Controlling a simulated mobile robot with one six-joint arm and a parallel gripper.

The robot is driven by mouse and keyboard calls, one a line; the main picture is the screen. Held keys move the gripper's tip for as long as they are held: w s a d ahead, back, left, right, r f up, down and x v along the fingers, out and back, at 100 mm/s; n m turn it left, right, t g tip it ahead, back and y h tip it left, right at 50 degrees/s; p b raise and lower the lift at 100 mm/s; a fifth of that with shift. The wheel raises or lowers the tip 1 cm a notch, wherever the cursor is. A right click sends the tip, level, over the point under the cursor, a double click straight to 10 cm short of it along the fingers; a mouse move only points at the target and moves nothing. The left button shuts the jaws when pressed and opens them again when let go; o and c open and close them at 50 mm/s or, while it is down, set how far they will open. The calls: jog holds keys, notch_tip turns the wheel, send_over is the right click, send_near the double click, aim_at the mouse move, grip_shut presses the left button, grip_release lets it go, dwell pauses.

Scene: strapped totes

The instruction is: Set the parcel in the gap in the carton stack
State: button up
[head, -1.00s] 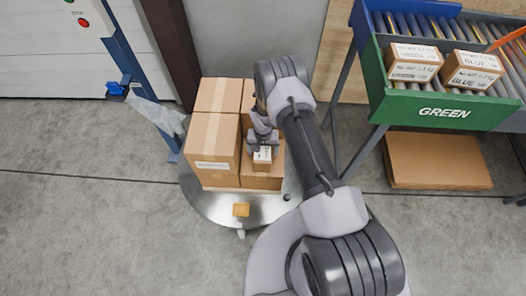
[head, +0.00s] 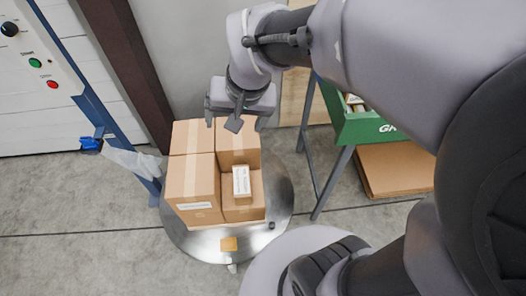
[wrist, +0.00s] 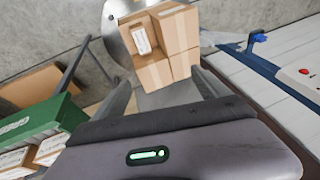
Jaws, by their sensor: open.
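The carton stack (head: 192,180) stands on a round metal plate. Its front right corner is lower than the rest and forms the gap. The parcel (head: 242,180), a small brown box with a white printed label, lies on the lower carton (head: 243,209) in that gap, close to the taller cartons. It also shows in the wrist view (wrist: 142,38), with nothing gripping it. My gripper (head: 236,118) is open and empty, above and behind the stack, apart from the parcel. Its spread fingers also show in the wrist view (wrist: 165,90).
A blue post (head: 100,115) with plastic film stands at left. A green bin (head: 365,127) on legs stands at right, with flat cardboard (head: 395,170) beneath. Grey floor is open in front.

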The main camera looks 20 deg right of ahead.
jog(key=s+a+r+t, duration=0.1)
jog(key=s+r, duration=0.3)
jog(key=s, duration=0.9)
jog(key=shift+a+t+y, duration=0.3)
jog(key=shift+t+y, duration=0.1)
